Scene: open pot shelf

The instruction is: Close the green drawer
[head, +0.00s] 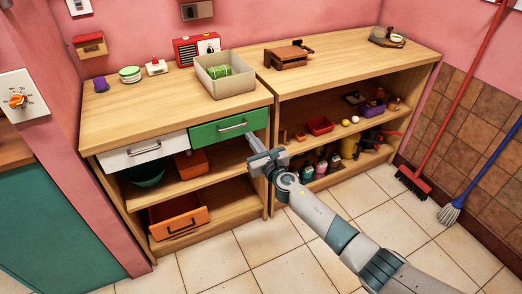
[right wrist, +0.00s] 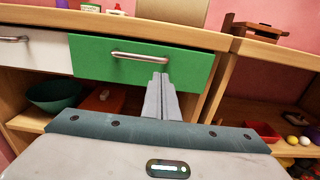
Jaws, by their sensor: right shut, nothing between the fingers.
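The green drawer (head: 228,128) is in the top row of the left wooden shelf unit, right of a white drawer. Its front looks flush or nearly flush with the white one; I cannot tell if a small gap is left. It has a metal bar handle, and it fills the upper middle of the right wrist view (right wrist: 100,62). My right gripper (head: 250,137) is shut and empty, in front of the green drawer's lower right part. In the right wrist view its fingertips (right wrist: 160,77) overlap the front just below the handle; contact is unclear. My left gripper is not in view.
The white drawer (head: 144,151) looks closed. An orange drawer or bin (head: 178,217) sticks out low on the left unit. A beige box (head: 226,85) stands on the counter above the green drawer. The right unit's open shelves hold several small items. The tiled floor in front is clear.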

